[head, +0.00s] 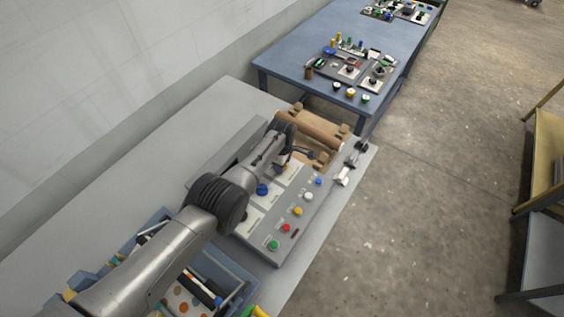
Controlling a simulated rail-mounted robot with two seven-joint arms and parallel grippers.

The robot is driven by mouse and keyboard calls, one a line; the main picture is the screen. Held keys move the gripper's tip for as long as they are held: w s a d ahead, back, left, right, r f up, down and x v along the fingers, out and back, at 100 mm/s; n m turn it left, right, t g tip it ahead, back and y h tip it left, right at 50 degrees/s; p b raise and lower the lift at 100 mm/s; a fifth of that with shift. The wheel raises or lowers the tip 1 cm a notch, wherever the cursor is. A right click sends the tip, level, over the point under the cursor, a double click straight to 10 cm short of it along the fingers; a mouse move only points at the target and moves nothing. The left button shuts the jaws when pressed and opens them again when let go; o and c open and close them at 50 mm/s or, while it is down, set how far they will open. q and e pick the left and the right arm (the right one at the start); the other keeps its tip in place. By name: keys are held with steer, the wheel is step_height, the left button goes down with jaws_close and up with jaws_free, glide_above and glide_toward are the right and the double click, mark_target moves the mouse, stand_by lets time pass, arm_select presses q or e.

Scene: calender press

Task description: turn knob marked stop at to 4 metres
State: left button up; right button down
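A grey control panel (262,238) lies on the pale bench. It has white label plates down its left part, with print too small to read. A blue knob (262,189) stands on the middle plate. I cannot tell which knob is marked stop at, nor any setting. My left arm reaches over the panel from the lower left. My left gripper (283,164) points down at the panel's far plate, beyond the blue knob. The wrist hides most of that plate, and the fingers are too small to tell open or shut. My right gripper is out of view.
Coloured buttons, including a green one (274,245) and a red one (286,227), line the panel's right side. A brown roller (318,131) lies behind the panel. A blue bin (240,272) stands at the near end. A blue table (310,35) with more controls stands beyond.

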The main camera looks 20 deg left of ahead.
arm_select(q)
steer(key=n, duration=0.5)
steer(key=shift+n, duration=1)
steer(key=o, duration=0.7)
steer(key=shift+o, duration=1.1)
